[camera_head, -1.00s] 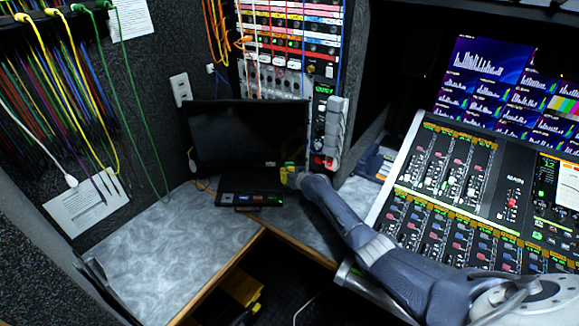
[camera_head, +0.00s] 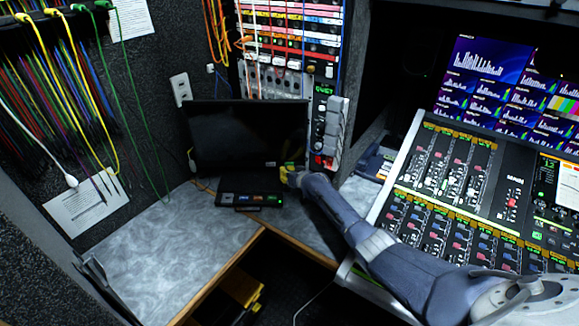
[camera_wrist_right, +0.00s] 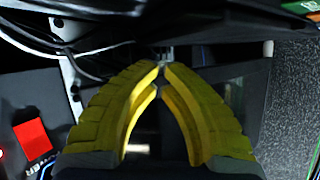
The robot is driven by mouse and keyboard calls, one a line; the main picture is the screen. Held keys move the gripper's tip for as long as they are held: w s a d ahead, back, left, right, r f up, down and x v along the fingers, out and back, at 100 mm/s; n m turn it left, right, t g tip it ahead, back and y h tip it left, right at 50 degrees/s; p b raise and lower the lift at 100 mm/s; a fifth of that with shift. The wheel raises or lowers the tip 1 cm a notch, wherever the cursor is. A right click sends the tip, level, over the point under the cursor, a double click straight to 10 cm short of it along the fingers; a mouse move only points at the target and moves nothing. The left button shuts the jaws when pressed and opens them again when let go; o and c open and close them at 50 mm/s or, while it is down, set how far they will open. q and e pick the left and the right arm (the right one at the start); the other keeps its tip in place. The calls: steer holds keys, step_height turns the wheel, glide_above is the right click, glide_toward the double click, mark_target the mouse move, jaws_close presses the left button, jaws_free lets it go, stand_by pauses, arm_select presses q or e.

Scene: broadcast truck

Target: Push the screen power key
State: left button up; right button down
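The dark screen (camera_head: 235,137) stands on the grey desk against the back wall, its face black. A small pale mark shows on its lower bezel near the right corner; I cannot make out a power key there. My right gripper (camera_head: 286,172), with yellow fingers, is at the screen's lower right corner. In the right wrist view its fingers (camera_wrist_right: 161,66) arch together and their tips meet at a small grey part in front of a dark surface. I cannot tell whether they touch it. My left gripper is in neither view.
A small control box (camera_head: 249,199) with lit keys lies before the screen. A rack with a red switch (camera_head: 324,162) stands right of it; a red square (camera_wrist_right: 32,133) shows in the wrist view. A mixing console (camera_head: 450,190) fills the right. The desk's left part is clear.

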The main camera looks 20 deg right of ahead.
steer(key=shift+w+d, duration=0.1)
steer(key=shift+w, duration=0.1)
stand_by(0.4)
steer(key=shift+s+a, duration=0.3)
steer(key=shift+s, duration=0.55)
steer(key=shift+s+a, duration=0.4)
steer(key=shift+s, duration=0.55)
steer(key=shift+s+a, duration=0.45)
steer(key=shift+s, duration=0.45)
steer(key=shift+s+a, duration=0.4)
steer(key=shift+s, duration=0.55)
